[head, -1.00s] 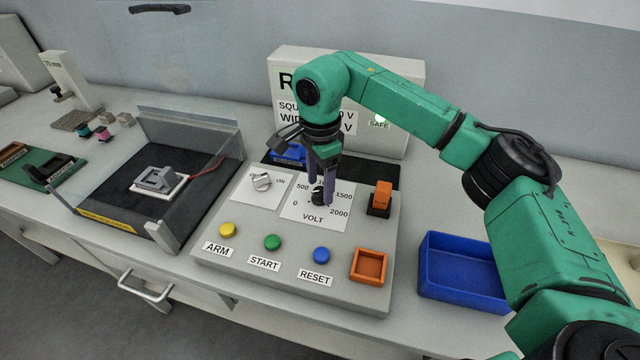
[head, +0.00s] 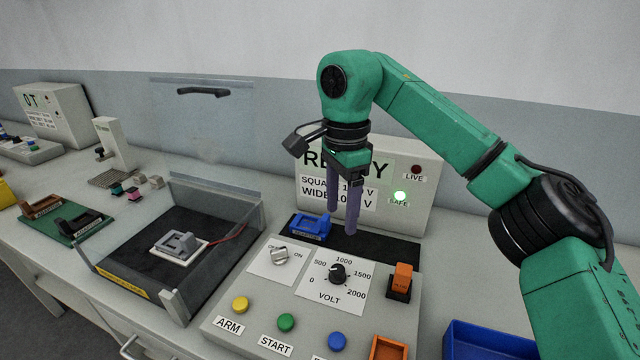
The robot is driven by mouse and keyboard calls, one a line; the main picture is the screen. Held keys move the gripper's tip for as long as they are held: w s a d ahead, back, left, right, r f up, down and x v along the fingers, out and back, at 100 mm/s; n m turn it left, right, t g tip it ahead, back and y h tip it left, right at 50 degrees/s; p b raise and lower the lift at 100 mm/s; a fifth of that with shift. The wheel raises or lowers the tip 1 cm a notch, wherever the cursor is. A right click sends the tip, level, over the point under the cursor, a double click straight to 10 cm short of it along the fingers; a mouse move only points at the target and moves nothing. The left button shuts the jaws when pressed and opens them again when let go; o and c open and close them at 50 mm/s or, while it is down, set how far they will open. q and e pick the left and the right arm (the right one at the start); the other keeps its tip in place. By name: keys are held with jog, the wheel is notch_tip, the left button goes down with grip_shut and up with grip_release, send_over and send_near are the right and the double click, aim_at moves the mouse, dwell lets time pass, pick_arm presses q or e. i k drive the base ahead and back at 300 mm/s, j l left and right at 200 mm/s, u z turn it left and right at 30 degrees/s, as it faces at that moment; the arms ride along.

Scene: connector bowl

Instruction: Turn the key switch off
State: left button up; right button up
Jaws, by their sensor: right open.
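The key switch (head: 280,255) is a silver knob on a white plate marked ON at its right, at the upper left of the grey control panel (head: 245,332). Its exact setting is too small to tell. My right gripper (head: 343,228) is open and empty, pointing down above the back of the panel. Its purple fingers are right of the key switch and apart from it. The black volt dial (head: 338,273) sits below the fingers, clear of them. My left gripper is not in view.
A display box (head: 420,205) behind shows a lit green SAFE lamp (head: 400,197) and a dark LIVE lamp (head: 416,169). An orange switch (head: 401,280) stands right of the dial. A clear-walled test bay (head: 215,215) is at left, a blue bin (head: 490,342) at right.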

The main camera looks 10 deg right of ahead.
aim_at(279, 255)
jog(key=k+j, duration=0.2)
jog(key=k, duration=0.25)
jog(key=k+j, duration=0.2)
jog(key=k, duration=0.3)
jog(key=k+j, duration=0.15)
jog(key=k, duration=0.3)
